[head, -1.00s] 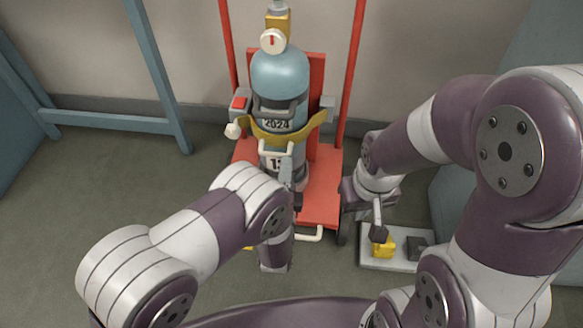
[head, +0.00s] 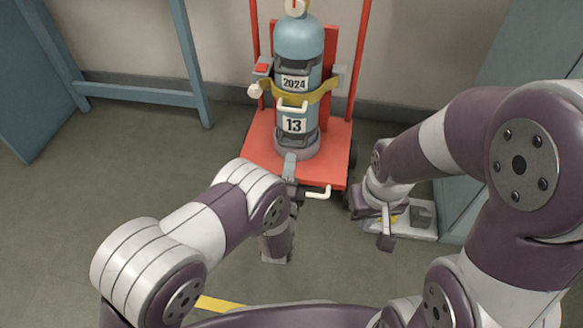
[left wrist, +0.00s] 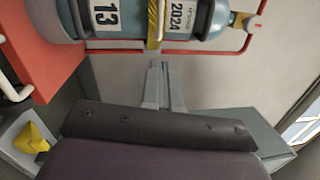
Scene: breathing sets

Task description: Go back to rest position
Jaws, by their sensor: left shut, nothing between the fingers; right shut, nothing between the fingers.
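My left gripper (head: 289,163) is shut and empty. In the head view its fingertips overlap the front of the red cart; touching cannot be told.
The blue cylinder (head: 299,42) stands strapped on the red cart (head: 262,140). The pale tray (head: 418,232) holds a yellow item (head: 394,219), mostly hidden. A blue frame (head: 190,62) stands at the back left. The grey floor (head: 110,165) on the left is clear.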

